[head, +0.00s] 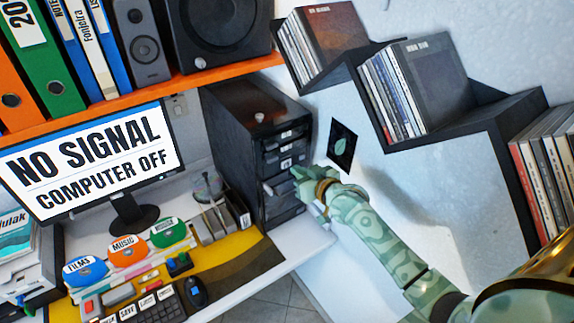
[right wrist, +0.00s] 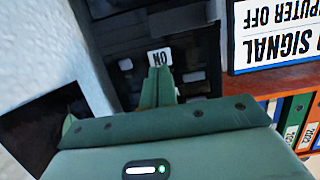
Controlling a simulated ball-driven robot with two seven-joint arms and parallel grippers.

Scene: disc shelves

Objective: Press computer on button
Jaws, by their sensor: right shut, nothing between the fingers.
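The black computer tower (head: 235,135) stands on the desk below the orange shelf, with small white labels on its front. In the right wrist view, a white label reading "ON" (right wrist: 159,57) shows upside down on the dark tower front, just beyond my fingertips. My right gripper (head: 298,174) is shut and empty, with its fingers at the tower front. It also shows in the right wrist view (right wrist: 158,85). I cannot tell whether the fingertips touch the front; the button itself is not clearly visible. The monitor (head: 90,160) reads "NO SIGNAL COMPUTER OFF". My left gripper is not in view.
Black stepped shelves (head: 450,128) with discs hang on the wall at right. Disc holders (head: 127,250), a keyboard (head: 150,306) and a mouse (head: 194,291) are on the desk.

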